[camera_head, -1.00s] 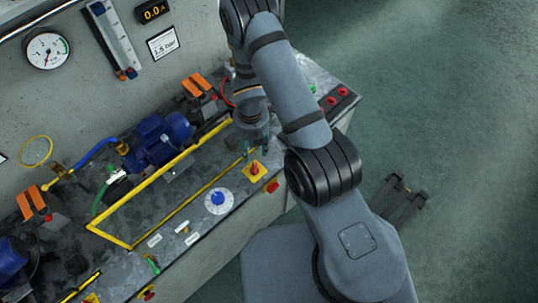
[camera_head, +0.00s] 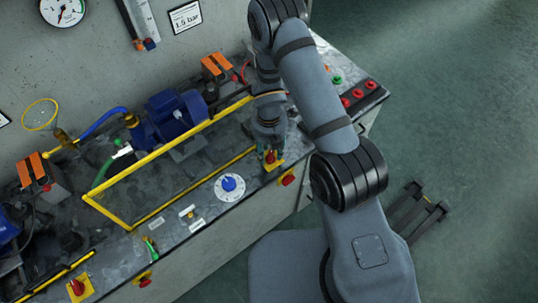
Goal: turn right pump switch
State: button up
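The right pump switch (camera_head: 271,158) is a red knob on a yellow plate near the front edge of the bench, to the right of a blue dial. My gripper (camera_head: 270,153) points down over this switch, with its greenish fingertips on either side of the red knob. The fingers look apart, and I cannot tell whether they touch the knob. The gripper hides the back part of the yellow plate. Another red switch on a yellow plate (camera_head: 77,288) sits at the lower left.
A yellow rail frame (camera_head: 150,159) runs in front of the blue pump (camera_head: 175,112), just left of my gripper. The blue dial on a white disc (camera_head: 229,184) is close by. A red button (camera_head: 288,180) is on the bench's front face. Several buttons (camera_head: 358,92) sit at the right end.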

jog(key=shift+c, duration=0.9)
jog(key=c, duration=0.8)
grip_shut()
